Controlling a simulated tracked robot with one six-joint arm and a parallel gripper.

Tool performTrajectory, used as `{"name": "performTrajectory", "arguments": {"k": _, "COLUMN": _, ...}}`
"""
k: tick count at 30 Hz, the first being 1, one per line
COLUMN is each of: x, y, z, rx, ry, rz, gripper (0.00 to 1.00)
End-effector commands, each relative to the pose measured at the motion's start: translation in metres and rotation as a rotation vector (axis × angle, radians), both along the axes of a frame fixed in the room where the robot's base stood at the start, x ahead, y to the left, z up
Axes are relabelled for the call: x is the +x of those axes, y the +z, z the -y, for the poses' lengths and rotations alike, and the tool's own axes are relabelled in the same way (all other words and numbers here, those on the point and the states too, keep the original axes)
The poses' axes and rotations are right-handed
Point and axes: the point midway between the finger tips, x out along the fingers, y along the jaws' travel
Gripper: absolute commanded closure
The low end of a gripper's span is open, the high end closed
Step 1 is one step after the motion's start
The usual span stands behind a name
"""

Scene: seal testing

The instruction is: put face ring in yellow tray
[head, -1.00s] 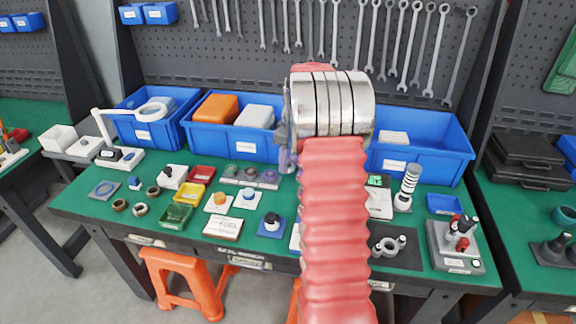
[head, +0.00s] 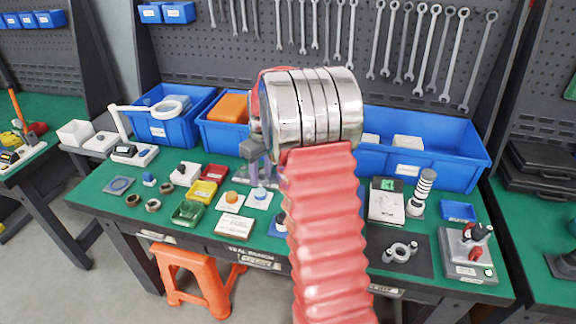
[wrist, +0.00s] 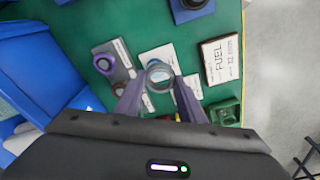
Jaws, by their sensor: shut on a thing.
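My gripper (wrist: 158,90) is shut on a grey ring, the face ring (wrist: 159,70), held between its fingertips in the wrist view. White cards on the green bench lie beneath it. In the head view my gripper (head: 260,172) hangs to the left of my red arm, above the middle of the bench, and the ring is too small to make out. The yellow tray (head: 203,192) stands on the bench left of my gripper, between a red tray (head: 215,172) and a green tray (head: 188,212). In the wrist view the yellow tray is mostly hidden by a finger.
A grey holder (wrist: 118,60) with a purple ring lies left of my gripper in the wrist view. A white FUEL box (head: 235,225) is at the bench's front. Blue bins (head: 425,160) line the back. Loose rings (head: 153,205) lie at the left.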

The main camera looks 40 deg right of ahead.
Motion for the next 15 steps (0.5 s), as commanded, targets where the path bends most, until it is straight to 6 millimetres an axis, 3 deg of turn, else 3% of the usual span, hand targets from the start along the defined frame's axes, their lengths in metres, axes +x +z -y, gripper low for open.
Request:
{"name": "performTrajectory", "arguments": {"k": 1, "x": 0.003, "y": 0.0, "z": -0.023, "rx": -0.002, "ry": -0.004, "rz": 0.0, "gripper": 0.91}}
{"name": "performTrajectory", "arguments": {"k": 3, "x": 0.006, "y": -0.002, "z": -0.051, "rx": -0.003, "ry": -0.023, "rz": -0.002, "gripper": 0.91}}
{"name": "performTrajectory", "arguments": {"k": 15, "x": -0.004, "y": -0.012, "z": -0.199, "rx": -0.002, "ry": -0.129, "rz": 0.007, "gripper": 0.91}}
